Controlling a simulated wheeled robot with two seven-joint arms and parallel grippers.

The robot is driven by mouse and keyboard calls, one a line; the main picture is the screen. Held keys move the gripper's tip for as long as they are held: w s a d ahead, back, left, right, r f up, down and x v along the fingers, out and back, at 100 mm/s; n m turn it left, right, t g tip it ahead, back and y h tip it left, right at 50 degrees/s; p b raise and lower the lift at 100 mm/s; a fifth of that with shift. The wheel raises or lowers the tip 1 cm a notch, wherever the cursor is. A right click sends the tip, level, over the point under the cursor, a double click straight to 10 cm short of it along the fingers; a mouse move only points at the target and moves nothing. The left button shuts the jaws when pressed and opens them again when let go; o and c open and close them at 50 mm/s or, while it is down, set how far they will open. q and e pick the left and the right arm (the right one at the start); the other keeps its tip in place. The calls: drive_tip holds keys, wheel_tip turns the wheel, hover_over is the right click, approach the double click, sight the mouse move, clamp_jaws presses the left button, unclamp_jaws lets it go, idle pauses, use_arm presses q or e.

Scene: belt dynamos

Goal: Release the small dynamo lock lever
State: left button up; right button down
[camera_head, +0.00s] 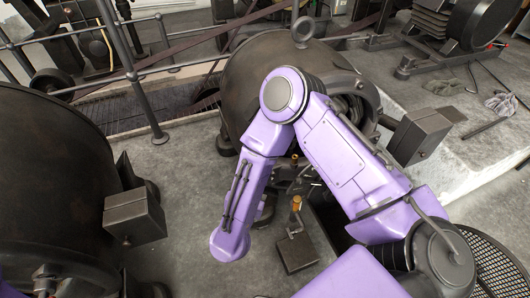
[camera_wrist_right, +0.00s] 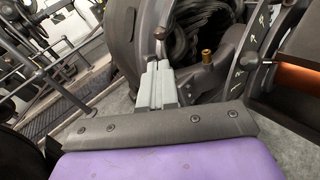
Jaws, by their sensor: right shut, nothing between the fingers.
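The dark rounded dynamo (camera_head: 270,65) stands in the middle of the head view, with a ring on its top, partly covered by my right arm. A short lever with a brown-orange handle (camera_head: 295,204) stands upright in front of it, above a dark block; I cannot tell if it is the lock lever. In the right wrist view, my right gripper (camera_wrist_right: 157,84) is shut and empty, its grey fingers together. A small dark knob (camera_wrist_right: 160,34) shows just beyond the fingertips; I cannot tell whether they touch. The right gripper is hidden in the head view. My left gripper is not seen.
A larger dark dynamo (camera_head: 60,180) with a box on its side (camera_head: 134,217) fills the left. A railing (camera_head: 140,85) runs behind. A brass fitting (camera_wrist_right: 206,57) sits right of the fingers. Grey floor lies between the dynamos. Gloves (camera_head: 502,104) lie at right.

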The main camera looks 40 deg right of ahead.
drive_tip(key=x, duration=1.2)
drive_tip(key=shift+d, duration=0.25)
